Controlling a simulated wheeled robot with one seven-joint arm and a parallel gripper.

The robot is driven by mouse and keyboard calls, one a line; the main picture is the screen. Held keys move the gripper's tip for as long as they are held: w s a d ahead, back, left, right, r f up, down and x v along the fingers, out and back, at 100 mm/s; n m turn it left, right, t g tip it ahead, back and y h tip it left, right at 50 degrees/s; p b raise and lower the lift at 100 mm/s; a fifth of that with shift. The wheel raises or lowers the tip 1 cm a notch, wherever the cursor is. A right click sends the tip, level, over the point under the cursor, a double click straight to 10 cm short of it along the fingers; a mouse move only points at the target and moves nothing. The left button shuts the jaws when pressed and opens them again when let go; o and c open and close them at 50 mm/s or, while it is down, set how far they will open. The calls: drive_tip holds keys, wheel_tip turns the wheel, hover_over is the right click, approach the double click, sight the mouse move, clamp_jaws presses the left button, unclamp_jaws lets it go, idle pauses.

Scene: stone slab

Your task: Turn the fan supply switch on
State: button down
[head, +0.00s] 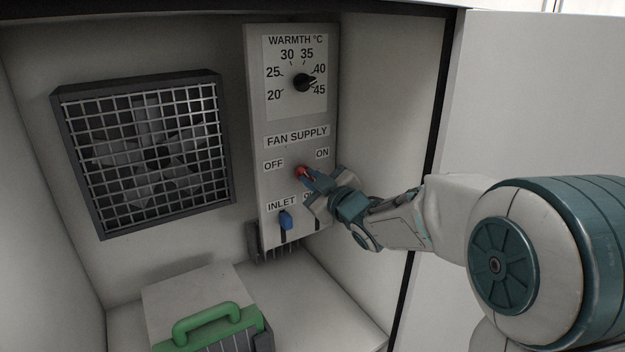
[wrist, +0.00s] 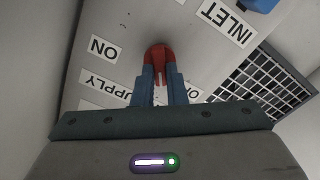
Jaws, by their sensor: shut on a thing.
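The fan supply switch is a small red knob (head: 301,170) on the grey control panel (head: 262,120), between the OFF label (head: 273,165) and the ON label (head: 322,153). My gripper (head: 306,174) reaches it from the right, covering part of it. In the wrist view the red knob (wrist: 158,55) sits between the two blue fingertips of my gripper (wrist: 159,76), which are shut on it. The ON label (wrist: 103,48) shows at the upper left there. The lower labels are partly hidden by the fingers. I cannot tell exactly which way the knob points.
A warmth dial (head: 304,82) is above the switch. A blue INLET slider (head: 286,220) is below; the label beside it is partly hidden. A caged fan (head: 155,150) is on the back wall at left. A green-handled box (head: 215,322) stands on the cabinet floor. The cabinet's right wall is close to my arm.

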drive_tip(key=m, duration=0.4)
drive_tip(key=shift+p, duration=0.4)
drive_tip(key=m+p, duration=0.1)
drive_tip(key=m, duration=0.2)
drive_tip(key=shift+w+d+m, duration=0.1)
drive_tip(key=shift+m, duration=0.3)
drive_tip(key=shift+d+m+p, duration=0.1)
drive_tip(key=shift+m+p, duration=1.5)
drive_tip(key=shift+m, duration=1.9)
drive_tip(key=shift+f, duration=0.1)
drive_tip(key=c, duration=1.5)
unclamp_jaws()
drive_tip(key=shift+o, duration=0.2)
